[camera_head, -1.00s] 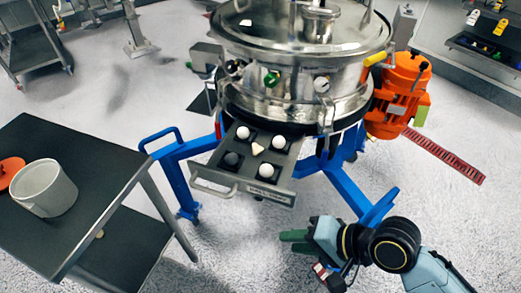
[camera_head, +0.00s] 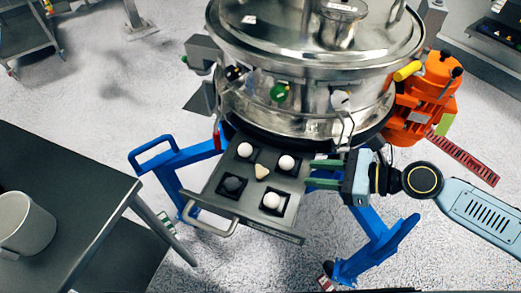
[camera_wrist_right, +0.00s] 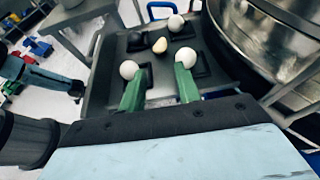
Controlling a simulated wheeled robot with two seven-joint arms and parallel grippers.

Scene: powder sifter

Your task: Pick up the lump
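The lump (camera_head: 262,173) is a small cream, uneven piece in the middle of the dark drawer tray (camera_head: 215,190) under the steel sifter. It also shows in the right wrist view (camera_wrist_right: 160,45). White balls (camera_head: 286,162) and one dark ball (camera_head: 233,184) sit in square recesses around it. My right gripper (camera_head: 308,174) is at the tray's right side, its two green fingers apart and pointing left toward the lump. In the right wrist view, the open fingers (camera_wrist_right: 158,72) are short of the lump, with nothing between them.
The steel sifter (camera_head: 310,65) stands close behind the tray, on blue legs (camera_head: 180,158). An orange motor (camera_head: 425,95) is at its right. A dark table (camera_head: 60,180) with a grey pot (camera_head: 25,225) is at the left. The tray has a front handle (camera_head: 210,222).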

